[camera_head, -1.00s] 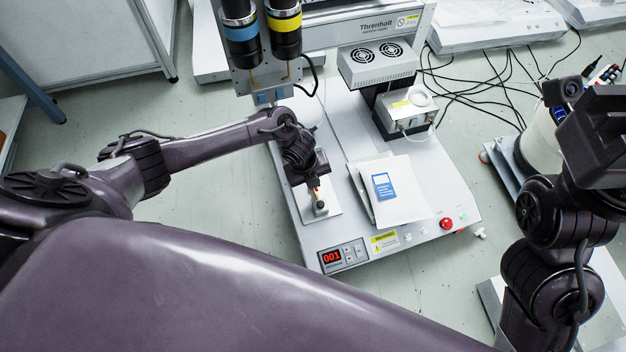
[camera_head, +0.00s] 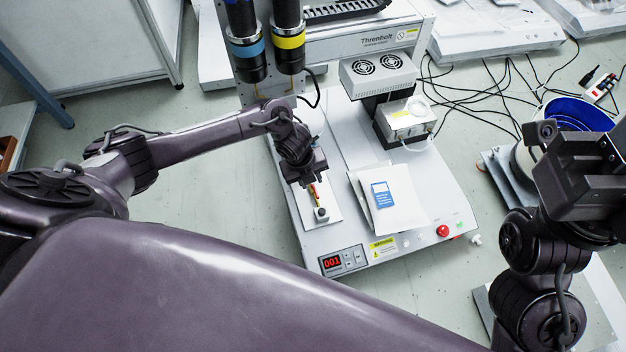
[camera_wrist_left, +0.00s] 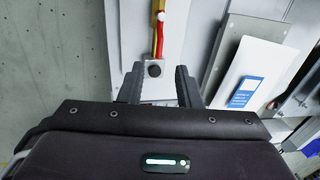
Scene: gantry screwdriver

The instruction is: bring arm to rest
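My left gripper (camera_head: 310,178) is over the left side of the grey gantry machine (camera_head: 440,200). In the left wrist view, its two dark fingers (camera_wrist_left: 158,88) are apart with nothing held between them. A red and yellow piece (camera_head: 315,192) and a black knob (camera_head: 320,212) are at a pale plate below the gripper. The knob (camera_wrist_left: 154,70) and the red and yellow piece (camera_wrist_left: 158,35) also show beyond the fingers in the left wrist view. My right arm's dark wrist is at the right edge of the head view; its fingertips cannot be made out.
Two screwdriver spindles with blue and yellow bands (camera_head: 289,40) hang behind my left forearm. A white sheet with a blue label (camera_head: 382,195) lies on the machine. A blue-lined bucket (camera_head: 577,115) stands by my right wrist. Cables (camera_head: 480,90) lie on the floor behind.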

